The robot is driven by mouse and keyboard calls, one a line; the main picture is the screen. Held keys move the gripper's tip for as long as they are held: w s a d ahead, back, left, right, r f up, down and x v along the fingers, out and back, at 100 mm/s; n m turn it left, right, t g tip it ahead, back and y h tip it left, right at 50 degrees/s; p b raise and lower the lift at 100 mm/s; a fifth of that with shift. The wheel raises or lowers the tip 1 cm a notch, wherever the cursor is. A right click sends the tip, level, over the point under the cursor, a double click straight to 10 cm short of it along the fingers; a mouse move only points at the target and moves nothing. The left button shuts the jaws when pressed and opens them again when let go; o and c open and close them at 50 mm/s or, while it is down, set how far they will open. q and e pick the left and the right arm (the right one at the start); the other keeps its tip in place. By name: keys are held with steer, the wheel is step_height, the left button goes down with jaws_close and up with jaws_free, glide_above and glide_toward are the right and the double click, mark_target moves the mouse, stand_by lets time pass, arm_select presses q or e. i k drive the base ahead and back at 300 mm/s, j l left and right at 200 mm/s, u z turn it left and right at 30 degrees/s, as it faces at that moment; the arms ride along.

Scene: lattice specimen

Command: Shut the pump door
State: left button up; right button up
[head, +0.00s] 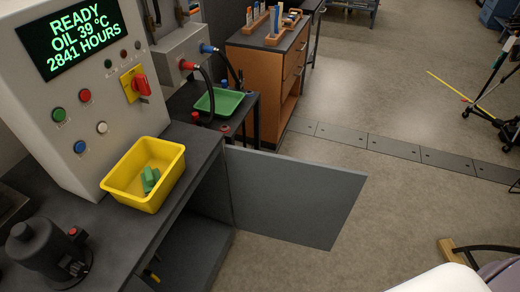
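The pump door (292,198) is a flat grey panel standing open in the middle of the head view. Its left edge meets the dark cabinet (205,205) under the control console, and its free edge reaches out to the right over the floor. The cabinet opening to the left of the door is dark, with a grey bottom panel partly visible.
A yellow bin (143,186) with green pieces sits on the bench's edge above the opening. A dark pump-like unit (45,250) stands at lower left. A wooden cabinet (265,75) stands behind the door.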

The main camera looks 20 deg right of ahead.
mark_target(294, 200)
steer(key=l+z, duration=0.45)
steer(key=i+l+z, duration=0.15)
steer(key=l+z, duration=0.15)
steer(key=z, duration=0.15)
steer(key=i+l+z, duration=0.2)
steer(key=l+z, duration=0.15)
steer(key=i+l+z, duration=0.25)
steer(key=z, duration=0.15)
steer(key=i+l+z, duration=0.35)
steer(key=i+u, duration=0.3)
steer(key=i+l+u, duration=0.3)
steer(key=i, duration=0.15)
steer(key=i+u, duration=0.15)
steer(key=u, duration=0.3)
steer(key=i+u, duration=0.2)
steer(key=u, duration=0.25)
steer(key=i+l+u, duration=0.1)
steer(key=u, duration=0.3)
steer(key=i+l+u, duration=0.15)
steer(key=u, duration=0.3)
steer(key=i+l+u, duration=0.1)
steer(key=u, duration=0.35)
steer(key=i+l+u, duration=0.15)
steer(key=l+u, duration=0.15)
steer(key=u, duration=0.2)
steer(key=i+l+u, duration=0.1)
steer(key=l+u, duration=0.55)
steer(key=u, duration=0.3)
steer(key=l+u, duration=0.5)
steer(key=j, duration=0.1)
